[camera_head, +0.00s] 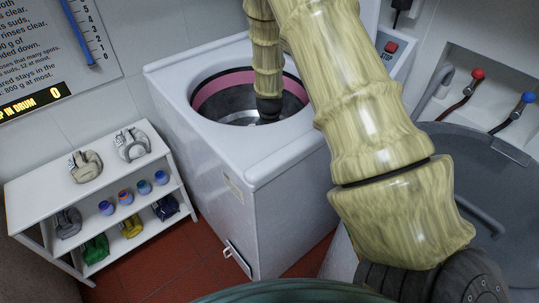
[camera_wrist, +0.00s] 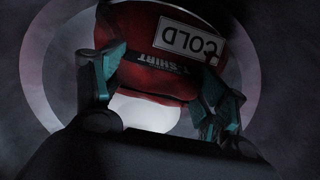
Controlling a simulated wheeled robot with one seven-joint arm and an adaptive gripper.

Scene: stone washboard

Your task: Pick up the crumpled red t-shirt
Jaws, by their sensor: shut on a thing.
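In the wrist view, my gripper (camera_wrist: 160,85) is shut on the crumpled red t-shirt (camera_wrist: 145,52), with one dark teal-padded finger on each side of it. The shirt bears a white label reading "COLD" and a dark strip reading "T-SHIRT", both upside down in this view. In the head view, my arm reaches down into the open top of the white washing machine (camera_head: 245,190). The shirt and the fingers are hidden inside the machine there. A pink band (camera_head: 215,90) runs inside the machine's round opening, above a dark metal drum.
A white shelf (camera_head: 35,190) at left holds several folded garments and small coloured pots. A grey round tub (camera_head: 500,190) stands at right, below red and blue taps. A red STOP button (camera_head: 391,47) is behind the machine's opening. Red floor tiles show between shelf and machine.

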